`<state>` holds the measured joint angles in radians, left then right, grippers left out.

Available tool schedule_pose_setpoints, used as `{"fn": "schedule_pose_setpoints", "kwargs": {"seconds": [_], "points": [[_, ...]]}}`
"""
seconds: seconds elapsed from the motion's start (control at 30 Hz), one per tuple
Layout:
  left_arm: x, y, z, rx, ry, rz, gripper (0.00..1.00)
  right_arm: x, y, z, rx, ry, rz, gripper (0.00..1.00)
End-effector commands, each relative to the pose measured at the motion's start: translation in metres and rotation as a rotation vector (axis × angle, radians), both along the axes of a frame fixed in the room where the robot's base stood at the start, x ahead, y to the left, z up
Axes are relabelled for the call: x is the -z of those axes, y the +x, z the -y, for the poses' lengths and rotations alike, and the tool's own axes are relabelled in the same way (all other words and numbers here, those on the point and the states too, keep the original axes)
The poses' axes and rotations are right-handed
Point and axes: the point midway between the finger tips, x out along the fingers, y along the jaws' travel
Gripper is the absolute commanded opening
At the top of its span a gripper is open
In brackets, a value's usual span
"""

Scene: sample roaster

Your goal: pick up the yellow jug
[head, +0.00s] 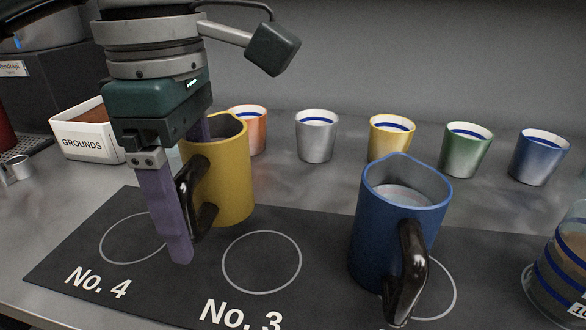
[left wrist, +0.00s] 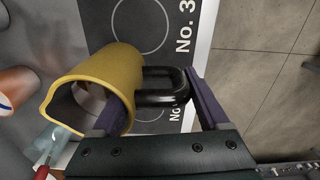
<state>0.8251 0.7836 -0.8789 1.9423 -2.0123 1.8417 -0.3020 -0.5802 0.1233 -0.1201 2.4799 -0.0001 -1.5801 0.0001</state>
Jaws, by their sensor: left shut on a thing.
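The yellow jug (head: 224,180) is upright in the head view, with its black handle (head: 190,192) towards me. My left gripper (head: 188,188) is shut on the jug at its handle, with purple fingers on either side of it. The jug's base shows over the back edge of the dark mat (head: 330,245), between the No. 4 and No. 3 circles; I cannot tell whether it touches. In the left wrist view the jug (left wrist: 105,82) shows its open mouth to the left and its handle between the fingers. My right gripper is not in view.
A blue jug (head: 385,235) with pale contents stands on the mat to the right. Several coloured cups (head: 317,140) stand in a row behind. A white GROUNDS box (head: 85,142) is at the left. A blue-banded glass vessel (head: 562,265) is at the right edge.

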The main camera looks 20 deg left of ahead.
Motion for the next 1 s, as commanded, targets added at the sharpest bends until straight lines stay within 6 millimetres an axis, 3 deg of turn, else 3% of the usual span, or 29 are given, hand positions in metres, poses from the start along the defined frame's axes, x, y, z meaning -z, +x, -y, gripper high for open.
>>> {"fn": "schedule_pose_setpoints", "kwargs": {"seconds": [0.5, 1.0], "points": [[-0.074, 0.001, 0.000, 0.001, -0.001, 0.007, 0.00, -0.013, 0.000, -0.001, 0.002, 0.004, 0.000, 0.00], [-0.127, 0.001, 0.000, 0.000, 0.000, 0.004, 0.00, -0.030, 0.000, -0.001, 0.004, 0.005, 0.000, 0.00]]}}
